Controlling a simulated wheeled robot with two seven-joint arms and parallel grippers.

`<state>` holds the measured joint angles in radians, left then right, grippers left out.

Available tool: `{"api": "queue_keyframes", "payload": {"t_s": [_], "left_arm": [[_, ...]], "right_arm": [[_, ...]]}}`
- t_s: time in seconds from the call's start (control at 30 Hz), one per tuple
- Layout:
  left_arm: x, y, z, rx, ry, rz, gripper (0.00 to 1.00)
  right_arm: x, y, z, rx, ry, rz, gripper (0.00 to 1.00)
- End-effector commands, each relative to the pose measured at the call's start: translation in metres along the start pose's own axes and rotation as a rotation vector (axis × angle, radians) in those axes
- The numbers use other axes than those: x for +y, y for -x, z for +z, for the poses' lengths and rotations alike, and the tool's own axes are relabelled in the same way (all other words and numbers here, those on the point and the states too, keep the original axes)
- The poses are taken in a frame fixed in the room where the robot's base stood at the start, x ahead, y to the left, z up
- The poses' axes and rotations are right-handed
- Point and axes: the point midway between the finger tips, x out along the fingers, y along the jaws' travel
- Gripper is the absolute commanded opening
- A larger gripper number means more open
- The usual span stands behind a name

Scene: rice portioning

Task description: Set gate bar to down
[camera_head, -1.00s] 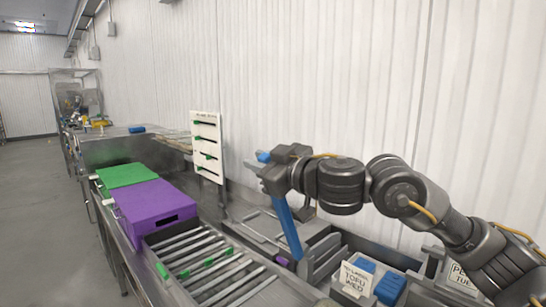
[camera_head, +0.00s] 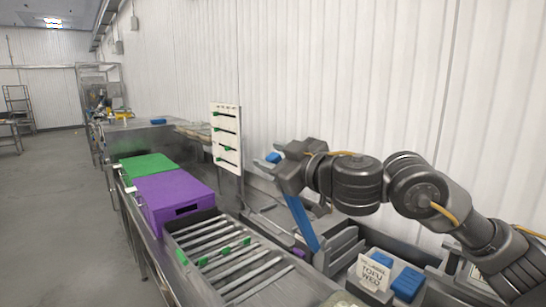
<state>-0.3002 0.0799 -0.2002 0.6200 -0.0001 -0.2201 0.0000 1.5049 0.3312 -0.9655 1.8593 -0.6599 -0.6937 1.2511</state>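The gate bar is a long blue bar (camera_head: 302,222) standing steeply tilted beyond the far right of the roller conveyor. Its lower end is by the grey metal fixtures and its top leans left. My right gripper (camera_head: 281,168) is at the upper part of the bar, and the bar's blue tip (camera_head: 273,157) shows just past it. The gripper appears shut on the bar; its fingers are partly hidden. My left gripper is not in view.
A white board with green sliders (camera_head: 226,138) stands behind. Blue blocks (camera_head: 407,284) and a paper label (camera_head: 373,273) are at lower right.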

Motion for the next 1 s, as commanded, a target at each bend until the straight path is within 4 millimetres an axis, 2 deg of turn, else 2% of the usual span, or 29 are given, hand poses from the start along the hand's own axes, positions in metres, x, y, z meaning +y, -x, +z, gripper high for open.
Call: {"api": "queue_keyframes", "payload": {"t_s": [0.17,0.27,0.5,0.7,0.83,1.0], "left_arm": [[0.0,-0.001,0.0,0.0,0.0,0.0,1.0],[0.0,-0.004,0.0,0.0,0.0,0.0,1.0],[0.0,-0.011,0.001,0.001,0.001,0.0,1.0],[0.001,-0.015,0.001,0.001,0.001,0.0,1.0],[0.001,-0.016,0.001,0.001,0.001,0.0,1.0],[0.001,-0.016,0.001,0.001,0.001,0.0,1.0]], "right_arm": [[0.0,0.004,0.0,0.001,-0.001,0.001,0.45],[0.001,0.015,0.001,0.002,0.0,0.001,0.45],[0.0,0.063,0.001,0.003,0.004,0.002,0.45],[0.0,0.095,0.0,0.002,0.003,0.002,0.45],[0.001,0.106,0.0,0.001,0.001,0.003,0.45],[0.0,0.11,0.0,0.0,0.001,0.002,0.45]]}}
